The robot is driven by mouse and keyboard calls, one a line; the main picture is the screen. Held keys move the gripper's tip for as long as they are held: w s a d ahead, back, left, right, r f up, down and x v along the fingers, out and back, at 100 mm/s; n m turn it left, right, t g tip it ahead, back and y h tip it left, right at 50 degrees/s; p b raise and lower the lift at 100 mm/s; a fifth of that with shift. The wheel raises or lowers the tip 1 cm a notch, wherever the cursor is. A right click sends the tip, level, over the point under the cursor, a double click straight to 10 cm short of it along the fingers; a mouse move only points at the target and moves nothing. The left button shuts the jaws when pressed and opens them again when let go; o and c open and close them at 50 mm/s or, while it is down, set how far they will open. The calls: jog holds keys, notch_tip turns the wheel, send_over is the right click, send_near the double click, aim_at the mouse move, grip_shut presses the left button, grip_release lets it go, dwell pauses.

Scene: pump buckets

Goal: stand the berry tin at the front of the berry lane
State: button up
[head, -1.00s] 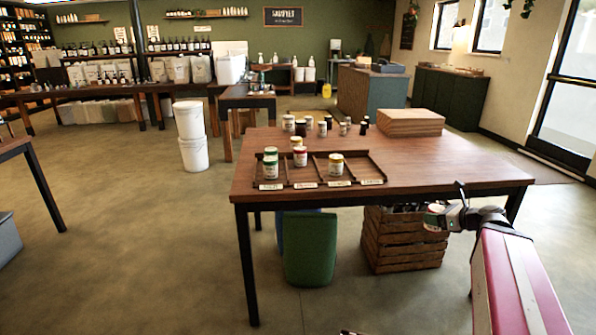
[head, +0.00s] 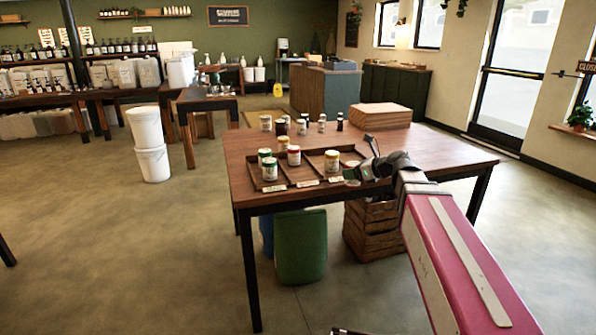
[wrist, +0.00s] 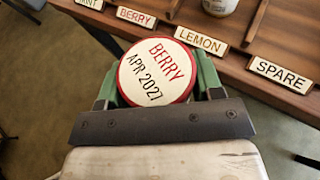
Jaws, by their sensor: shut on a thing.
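In the wrist view my gripper (wrist: 157,82) is shut on the berry tin (wrist: 155,72), whose red-rimmed lid reads BERRY APR 2027. The wrist view shows the tray's front labels BERRY (wrist: 137,17), LEMON (wrist: 201,39) and SPARE (wrist: 283,73) beyond the tin. A red-lidded tin (head: 294,157) stands inside the tray, back from the front of the berry lane. The held tin's underside is hidden.
Green-lidded tins (head: 269,171) stand in the left lane, and a yellow-lidded tin (head: 332,161) stands in the lemon lane. Several jars (head: 302,127) and a wooden block (head: 380,115) are further back. The table's right part (head: 440,150) is clear.

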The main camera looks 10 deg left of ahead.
jog(key=s+a+r+n+g, duration=0.1)
jog(key=a+r, duration=0.3)
jog(key=a, duration=0.5)
jog(key=s+a+r, duration=0.1)
jog(key=a+r, duration=0.3)
jog(key=a, duration=0.6)
jog(key=shift+y, duration=0.5)
jog(key=w+f, duration=0.2)
jog(key=w, duration=0.1)
jog(key=w+a+f, duration=0.1)
jog(key=w+f, duration=0.1)
jog(key=w, duration=0.2)
jog(key=w+f, duration=0.2)
jog(key=w, duration=0.1)
jog(key=shift+w+a+f, duration=0.3)
jog(key=shift+w+a, duration=0.05)
jog(key=shift+w, duration=0.05)
jog(key=shift+f, duration=2.05)
jog(key=o, duration=1)
jog(key=shift+f, duration=0.1)
jog(key=v, duration=1.2)
jog(key=shift+r, duration=0.25)
jog(key=shift+w, duration=0.1)
